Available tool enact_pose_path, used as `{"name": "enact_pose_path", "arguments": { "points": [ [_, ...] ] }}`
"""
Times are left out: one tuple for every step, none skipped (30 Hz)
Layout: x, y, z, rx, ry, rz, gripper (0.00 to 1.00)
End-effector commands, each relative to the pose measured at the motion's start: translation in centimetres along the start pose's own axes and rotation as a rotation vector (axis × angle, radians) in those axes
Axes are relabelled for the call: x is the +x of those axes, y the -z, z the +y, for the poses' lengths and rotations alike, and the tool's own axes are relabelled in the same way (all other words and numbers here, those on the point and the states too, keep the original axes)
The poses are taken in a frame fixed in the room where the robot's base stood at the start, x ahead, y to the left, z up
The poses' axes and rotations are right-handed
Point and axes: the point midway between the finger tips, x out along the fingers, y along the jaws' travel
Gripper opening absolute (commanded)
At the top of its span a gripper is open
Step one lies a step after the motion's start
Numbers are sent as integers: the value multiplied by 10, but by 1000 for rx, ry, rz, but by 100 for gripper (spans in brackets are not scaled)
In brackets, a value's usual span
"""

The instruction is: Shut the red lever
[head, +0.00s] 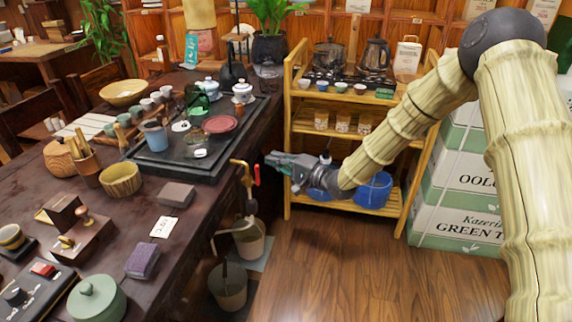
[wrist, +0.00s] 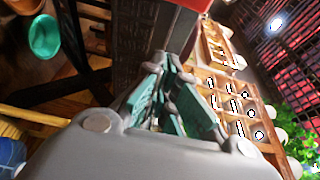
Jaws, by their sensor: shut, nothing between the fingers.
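The red lever (head: 257,176) stands roughly upright on a brass tap (head: 239,162) at the right edge of the dark tea table. My gripper (head: 268,160) is just right of the lever's upper end, with its fingers pointing left at the tap. I cannot tell whether it touches the lever. In the wrist view, the gripper's teal-padded fingers (wrist: 172,88) are together and empty. A red piece (wrist: 196,4) shows at the top edge there, probably the lever, mostly cut off.
A bucket (head: 249,243) stands below the tap, with another bucket (head: 228,288) nearer. The tea table (head: 205,210) lies left, holding a dark tea tray (head: 160,172). A wooden shelf (head: 290,130) stands behind my gripper. Open floor (head: 340,265) lies in front.

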Motion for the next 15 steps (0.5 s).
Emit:
{"name": "enact_pose_path", "arguments": {
  "points": [
    [6, 0, 1, -1, 0, 0, 0],
    [9, 0, 1, -1, 0, 0, 0],
    [13, -1, 1, 0, 0, -1, 0],
    [10, -5, 1, 1, -1, -1, 0],
    [8, -8, 1, 1, -1, -1, 0],
    [7, -12, 0, 1, 0, -2, 0],
    [6, -15, 0, 1, 0, -1, 0],
    [5, -18, 0, 1, 0, -1, 0],
    [3, -21, 0, 2, 0, 0, 0],
    [2, -24, 1, 2, 0, -1, 0],
    [2, -26, 1, 1, 0, -1, 0],
    [1, -29, 1, 0, 0, -1, 0],
    [0, -31, 1, 0, -1, -1, 0],
    [-1, -33, 1, 1, -1, -1, 0],
    [-2, -35, 0, 1, 0, -1, 0]
  ]
}}
